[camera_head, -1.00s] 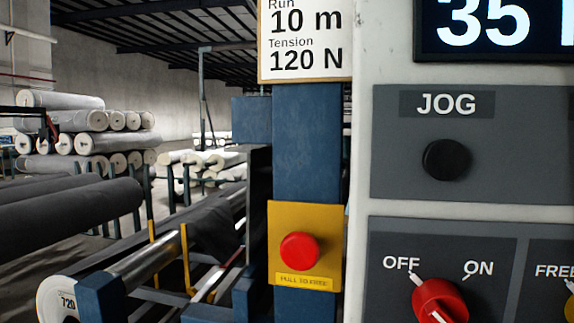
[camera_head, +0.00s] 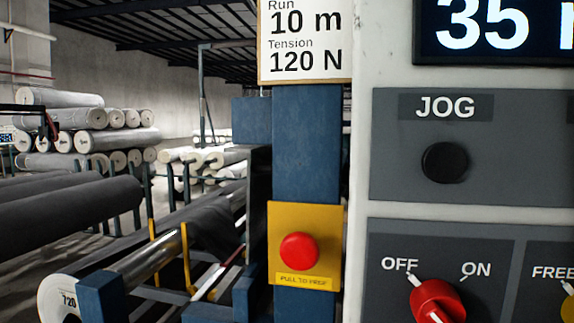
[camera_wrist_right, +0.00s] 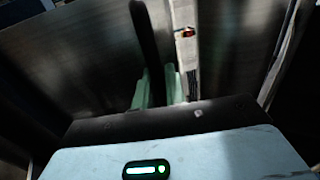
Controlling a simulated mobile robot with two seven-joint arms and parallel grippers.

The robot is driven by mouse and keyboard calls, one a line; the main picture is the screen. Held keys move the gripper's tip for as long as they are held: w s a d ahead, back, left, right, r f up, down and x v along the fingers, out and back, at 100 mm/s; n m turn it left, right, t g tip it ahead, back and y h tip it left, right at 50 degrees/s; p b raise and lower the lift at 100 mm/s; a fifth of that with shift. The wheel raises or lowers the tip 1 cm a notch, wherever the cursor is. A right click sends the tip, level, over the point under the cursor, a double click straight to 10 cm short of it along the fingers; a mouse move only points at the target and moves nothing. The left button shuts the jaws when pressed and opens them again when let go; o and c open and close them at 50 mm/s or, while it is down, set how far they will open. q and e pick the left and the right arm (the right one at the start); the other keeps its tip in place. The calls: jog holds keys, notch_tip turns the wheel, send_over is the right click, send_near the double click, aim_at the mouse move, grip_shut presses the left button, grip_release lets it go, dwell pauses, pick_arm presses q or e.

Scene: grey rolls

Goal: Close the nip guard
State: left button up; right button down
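No part in the head view can be told for sure as the nip guard. Low at left, two upright yellow bars (camera_head: 187,258) stand by a shiny metal roller (camera_head: 150,262) with dark cloth (camera_head: 205,232) behind it. In the right wrist view my right gripper (camera_wrist_right: 158,88) shows pale green fingers in front of dark metal surfaces. A dark bar (camera_wrist_right: 146,40) runs down between the fingers. Shadow hides whether they touch it. Neither gripper shows in the head view.
A blue post (camera_head: 306,150) carries a red push button (camera_head: 299,251) on a yellow plate. Right of it is a control panel with a black JOG button (camera_head: 445,162) and a red OFF/ON switch (camera_head: 438,300). Stacked rolls (camera_head: 90,125) fill the far left.

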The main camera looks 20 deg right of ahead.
jog(key=shift+w+a+r+p, duration=0.15)
jog(key=shift+a+r+p, duration=0.15)
jog(key=shift+p, duration=0.3)
jog(key=shift+w+a+p, duration=0.45)
jog(key=shift+a, duration=0.1)
jog(key=c, duration=1.5)
grip_release()
jog(key=shift+c, duration=0.2)
